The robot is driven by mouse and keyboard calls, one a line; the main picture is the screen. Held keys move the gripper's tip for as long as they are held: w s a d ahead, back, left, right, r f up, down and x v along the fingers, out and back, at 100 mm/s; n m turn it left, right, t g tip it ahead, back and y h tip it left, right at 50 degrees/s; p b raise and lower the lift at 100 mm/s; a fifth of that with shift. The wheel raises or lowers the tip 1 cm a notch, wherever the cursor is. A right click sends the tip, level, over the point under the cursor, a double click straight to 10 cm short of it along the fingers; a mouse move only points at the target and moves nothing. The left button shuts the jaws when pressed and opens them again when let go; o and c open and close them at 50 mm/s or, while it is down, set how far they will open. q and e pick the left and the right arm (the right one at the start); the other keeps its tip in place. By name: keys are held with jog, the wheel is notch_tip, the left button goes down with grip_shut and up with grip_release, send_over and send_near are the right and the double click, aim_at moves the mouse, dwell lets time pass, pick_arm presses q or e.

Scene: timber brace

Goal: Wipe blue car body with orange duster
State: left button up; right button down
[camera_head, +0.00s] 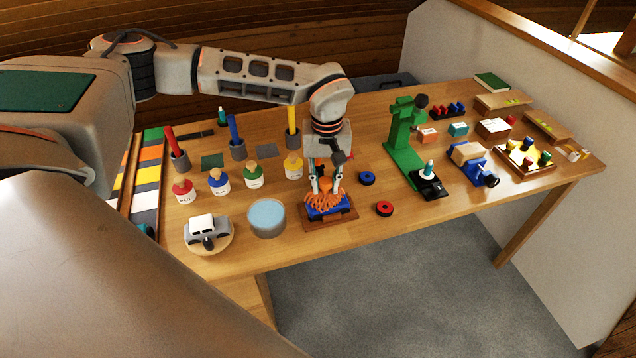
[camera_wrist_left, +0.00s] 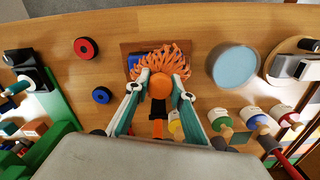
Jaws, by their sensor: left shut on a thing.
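The orange duster (camera_head: 325,201) has shaggy orange strands and an orange knob. My left gripper (camera_head: 326,184) is shut on its knob and points down from above. The duster's strands lie over the blue car body (camera_head: 341,206), touching it as far as I can tell, and hide much of it. The car body rests on a brown wooden board (camera_head: 334,223) near the table's front edge. My right gripper is not in view.
A pale blue round tub (camera_head: 267,218) and a white-grey toy car (camera_head: 208,229) on a round board stand left. Paint bottles (camera_head: 253,177) stand behind. Two ring-shaped pieces, blue (camera_head: 367,178) and red (camera_head: 384,209), lie just right. A green press (camera_head: 402,140) stands further right.

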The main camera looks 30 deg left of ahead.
pick_arm(q)
jog(key=shift+w+d+f, duration=0.15)
jog(key=shift+w+d, duration=0.85)
jog(key=shift+w, duration=0.15)
jog(key=shift+p, duration=0.55)
jog(key=shift+s+a+r+p, duration=0.15)
jog(key=shift+s+a+p, duration=0.3)
jog(key=shift+s+p, duration=0.1)
jog(key=shift+s+a+r+p, duration=0.15)
jog(key=shift+s+a+p, duration=0.3)
jog(key=shift+p, duration=0.05)
jog(key=shift+s+a+p, duration=0.55)
jog(key=shift+s, duration=0.1)
jog(key=shift+s+a+f, duration=0.2)
jog(key=shift+s+a, duration=0.4)
jog(key=shift+s, duration=0.15)
jog(key=shift+r, duration=0.1)
jog(key=shift+r, duration=2.9)
